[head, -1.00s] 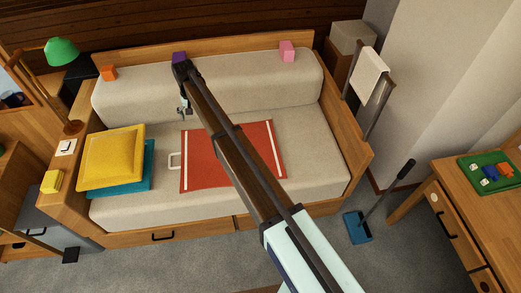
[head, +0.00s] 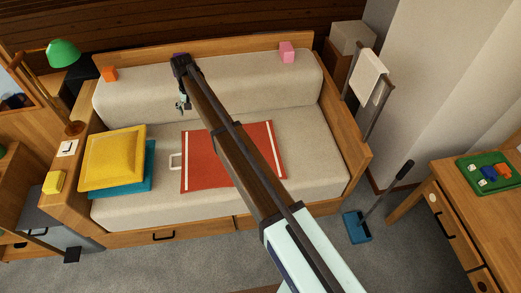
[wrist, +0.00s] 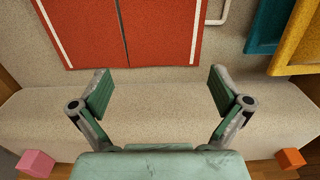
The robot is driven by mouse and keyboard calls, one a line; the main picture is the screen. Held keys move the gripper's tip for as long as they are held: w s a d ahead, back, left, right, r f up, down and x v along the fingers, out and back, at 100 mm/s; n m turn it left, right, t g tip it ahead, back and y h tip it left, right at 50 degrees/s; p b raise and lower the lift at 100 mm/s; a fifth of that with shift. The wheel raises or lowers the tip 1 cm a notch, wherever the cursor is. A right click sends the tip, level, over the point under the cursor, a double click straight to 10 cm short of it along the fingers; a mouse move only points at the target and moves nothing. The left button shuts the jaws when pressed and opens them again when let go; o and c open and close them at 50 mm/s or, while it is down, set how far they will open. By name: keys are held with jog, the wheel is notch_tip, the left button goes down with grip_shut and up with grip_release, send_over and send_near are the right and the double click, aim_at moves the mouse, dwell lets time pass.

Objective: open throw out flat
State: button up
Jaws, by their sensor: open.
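The red throw (head: 200,160) with white stripes near its ends lies on the sofa seat, partly hidden behind my arm in the head view. A pale handle (head: 175,161) sticks out from its left edge. In the wrist view the throw (wrist: 160,30) shows at the top, with a dark line down its middle and the handle (wrist: 218,12) at its right. My gripper (head: 182,104) is over the sofa near the backrest, apart from the throw. In the wrist view my gripper (wrist: 160,88) has its fingers spread, with only sofa fabric between them.
A yellow cushion (head: 112,157) on a teal one (head: 137,184) lies left of the throw. An orange cube (head: 110,73) and a pink cube (head: 287,52) sit on the backrest. The seat right of the throw is clear.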

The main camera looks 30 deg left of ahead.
jog(key=shift+r+p, duration=0.6)
jog(key=shift+r, duration=1.3)
dwell(0.4)
jog(key=s+d+f+m+g, duration=0.1)
jog(key=d+f, duration=0.9)
jog(key=d, duration=0.7)
jog(key=s+d+f+h, duration=0.1)
jog(key=d+f, duration=0.8)
jog(key=d, duration=0.9)
jog(key=d+f+m+g, duration=0.1)
jog(key=d+f, duration=0.9)
jog(key=d, duration=0.7)
jog(key=s+d+f+m+g, duration=0.2)
jog(key=s+d+f+m, duration=0.1)
jog(key=s+d, duration=1)
jog(key=s+d+f+m+g+y+b, duration=0.1)
jog(key=s+d+f+m+g, duration=0.1)
jog(key=s+d, duration=1.1)
jog(key=d+m, duration=0.1)
jog(key=d, duration=0.4)
jog(key=shift+s+f+g, duration=0.3)
jog(key=shift+f+g, duration=0.1)
